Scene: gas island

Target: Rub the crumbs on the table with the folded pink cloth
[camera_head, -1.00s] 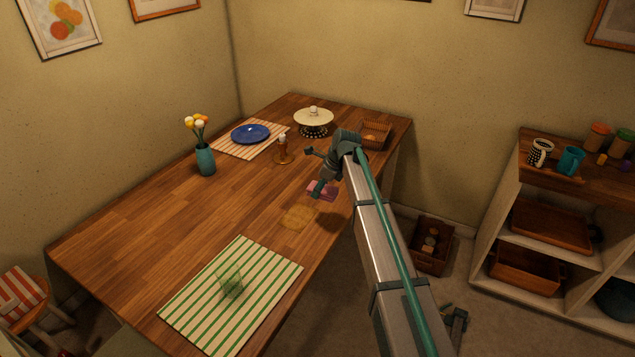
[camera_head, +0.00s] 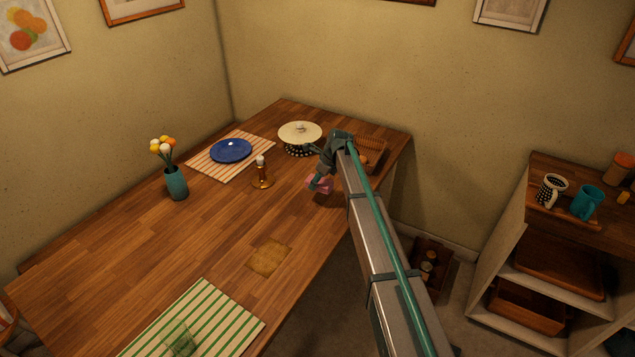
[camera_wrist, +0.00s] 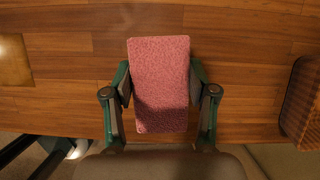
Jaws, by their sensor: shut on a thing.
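The folded pink cloth (camera_head: 319,183) is in my gripper (camera_head: 318,186), over the right side of the wooden table near its far end. In the wrist view the cloth (camera_wrist: 160,85) lies between the two fingers of my gripper (camera_wrist: 160,95), which are shut on its sides. It appears to be a little above the table, with a dark shadow below it. The crumbs (camera_head: 270,257) show as a tan, roughly square patch on the table, nearer than the cloth and apart from it. The crumb patch also shows at the left edge of the wrist view (camera_wrist: 14,60).
A wicker basket (camera_head: 371,147) stands close behind my gripper at the table's edge. A green-striped mat (camera_head: 215,318) lies in front.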

